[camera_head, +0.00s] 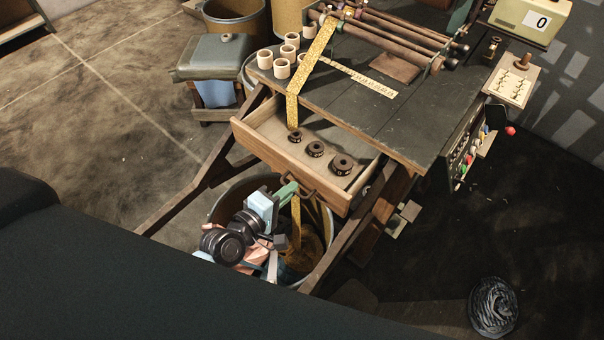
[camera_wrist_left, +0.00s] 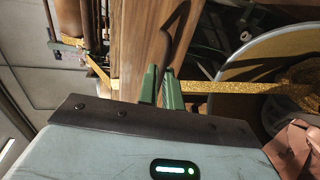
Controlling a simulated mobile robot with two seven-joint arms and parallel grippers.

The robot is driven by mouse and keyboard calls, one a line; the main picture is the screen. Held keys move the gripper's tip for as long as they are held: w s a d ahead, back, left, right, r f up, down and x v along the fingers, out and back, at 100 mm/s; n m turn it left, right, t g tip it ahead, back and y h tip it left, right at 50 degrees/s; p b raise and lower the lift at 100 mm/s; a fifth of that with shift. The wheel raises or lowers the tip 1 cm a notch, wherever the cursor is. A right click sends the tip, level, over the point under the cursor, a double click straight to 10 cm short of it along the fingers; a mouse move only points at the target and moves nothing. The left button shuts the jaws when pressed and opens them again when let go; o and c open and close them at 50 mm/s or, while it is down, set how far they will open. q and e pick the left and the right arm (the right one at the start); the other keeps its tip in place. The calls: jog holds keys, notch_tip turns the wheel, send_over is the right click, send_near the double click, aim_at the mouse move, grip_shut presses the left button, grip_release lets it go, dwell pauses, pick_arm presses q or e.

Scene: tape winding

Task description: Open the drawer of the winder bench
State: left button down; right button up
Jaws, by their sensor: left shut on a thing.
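The winder bench (camera_head: 405,128) stands in the middle of the head view with its wooden drawer (camera_head: 258,143) pulled out toward me. Three dark round rings (camera_head: 315,149) lie in the drawer. A dark curved handle (camera_head: 307,191) sits on the drawer front; it also shows in the left wrist view (camera_wrist_left: 181,30). My left gripper (camera_head: 288,189) is at the drawer front, its green fingers (camera_wrist_left: 163,82) shut on the handle. The fingers hide part of the handle. My right gripper is not in view.
Glittery yellow tape (camera_head: 292,108) runs down from the rollers (camera_head: 395,38) past the drawer into a large bin (camera_head: 324,215) below. Pale cups (camera_head: 282,69) and a ruler (camera_head: 374,85) lie on the bench top. A dark coil (camera_head: 493,306) lies on the floor at right.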

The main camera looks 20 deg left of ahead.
pick_arm(q)
jog(key=f+v, duration=0.1)
jog(key=v, duration=0.5)
jog(key=shift+s, duration=0.3)
jog(key=shift+a+f, duration=0.1)
jog(key=shift+f, duration=0.05)
jog(key=c, duration=1.6)
grip_release()
jog(key=shift+s, duration=0.15)
jog(key=v, duration=0.7)
jog(key=shift+s+a, duration=0.2)
